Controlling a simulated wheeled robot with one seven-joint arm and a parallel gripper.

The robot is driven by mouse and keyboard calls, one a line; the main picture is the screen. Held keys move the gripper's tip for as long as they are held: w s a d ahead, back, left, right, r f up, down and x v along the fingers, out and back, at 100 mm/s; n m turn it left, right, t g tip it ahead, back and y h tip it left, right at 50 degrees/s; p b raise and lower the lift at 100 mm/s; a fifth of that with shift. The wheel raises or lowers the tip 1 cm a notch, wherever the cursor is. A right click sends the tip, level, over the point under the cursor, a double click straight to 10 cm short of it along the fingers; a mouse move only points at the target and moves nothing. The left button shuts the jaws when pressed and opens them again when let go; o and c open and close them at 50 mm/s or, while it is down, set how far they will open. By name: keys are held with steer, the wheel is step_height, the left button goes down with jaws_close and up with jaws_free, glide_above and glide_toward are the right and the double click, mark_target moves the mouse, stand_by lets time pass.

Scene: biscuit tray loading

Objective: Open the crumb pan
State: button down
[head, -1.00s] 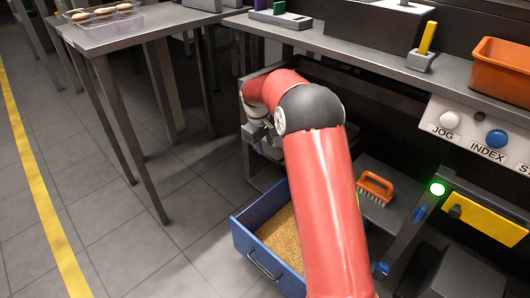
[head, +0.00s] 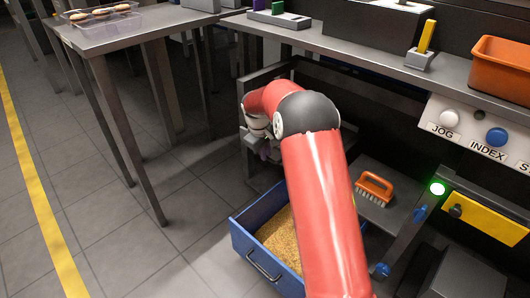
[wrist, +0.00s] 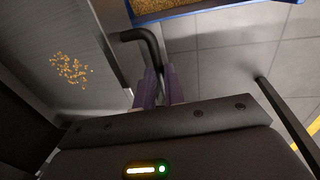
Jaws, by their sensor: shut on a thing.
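My gripper (wrist: 158,88) has two purple fingers closed on a black bent handle (wrist: 152,45) in the wrist view. The handle joins the edge of a dark grey metal panel (wrist: 60,30) with a small scatter of crumbs (wrist: 71,70) on it. I take this panel to be part of the crumb pan, but its full shape is cut off. The panel and handle cannot be made out clearly there.
A blue drawer (head: 240,246) full of crumbs stands pulled out below, close to my arm; its rim also shows in the wrist view (wrist: 215,6). An orange brush (head: 374,187) lies on a grey shelf to the right. Floor at the left is clear, beside a table (head: 110,38).

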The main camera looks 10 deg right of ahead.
steer(key=s+a, duration=0.6)
steer(key=a, duration=0.4)
steer(key=s+a+b, duration=0.1)
steer(key=s+a, duration=0.6)
steer(key=a, duration=0.2)
steer(key=shift+a, duration=0.4)
steer(key=shift+s, duration=0.1)
steer(key=c, duration=1.5)
jaws_free()
steer(key=shift+r, duration=0.1)
steer(key=r, duration=0.2)
steer(key=a+r+p, duration=0.1)
steer(key=r, duration=0.4)
steer(key=shift+s+a+r, duration=0.15)
steer(key=shift+s+r, duration=0.1)
steer(key=shift+s, duration=0.15)
